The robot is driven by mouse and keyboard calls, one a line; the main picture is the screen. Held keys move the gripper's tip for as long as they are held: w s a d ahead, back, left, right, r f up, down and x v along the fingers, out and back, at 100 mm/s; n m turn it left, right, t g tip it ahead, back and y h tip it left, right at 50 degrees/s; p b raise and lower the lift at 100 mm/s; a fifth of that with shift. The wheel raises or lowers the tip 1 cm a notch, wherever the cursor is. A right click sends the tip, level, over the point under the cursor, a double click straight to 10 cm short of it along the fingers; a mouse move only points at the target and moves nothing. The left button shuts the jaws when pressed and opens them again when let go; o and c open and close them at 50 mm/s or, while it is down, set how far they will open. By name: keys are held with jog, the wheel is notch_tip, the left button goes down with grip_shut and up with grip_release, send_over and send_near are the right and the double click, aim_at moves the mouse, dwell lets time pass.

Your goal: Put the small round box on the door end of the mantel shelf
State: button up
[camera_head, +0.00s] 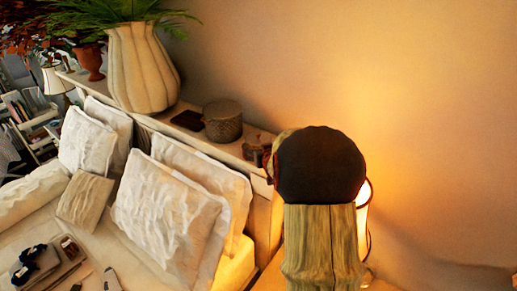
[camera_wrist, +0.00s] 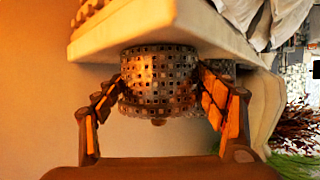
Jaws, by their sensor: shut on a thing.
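In the wrist view, the small round box (camera_wrist: 158,80) is a short drum with a grid of little square openings. The two fingers of my gripper (camera_wrist: 162,92) are shut on its sides. That picture is turned, with the pale shelf (camera_wrist: 150,22) above the box; I cannot tell whether the box touches it. In the head view, my gripper (camera_head: 257,153) is low over the near end of the mantel shelf (camera_head: 190,138), largely hidden by my arm. Whether the round woven container (camera_head: 223,121) on the shelf there is the same box, I cannot tell.
A dark flat item (camera_head: 187,120) and a big ribbed vase (camera_head: 142,68) with a fern stand farther along the shelf. Pillows (camera_head: 170,215) lean below it on the bed. A lit lamp (camera_head: 363,205) stands behind my arm at the right, by the bare wall.

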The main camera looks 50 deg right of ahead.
jog(key=shift+r, duration=0.1)
jog(key=shift+f, duration=0.25)
jog(key=o, duration=1.1)
jog(key=shift+o, duration=0.3)
jog(key=shift+r, duration=0.1)
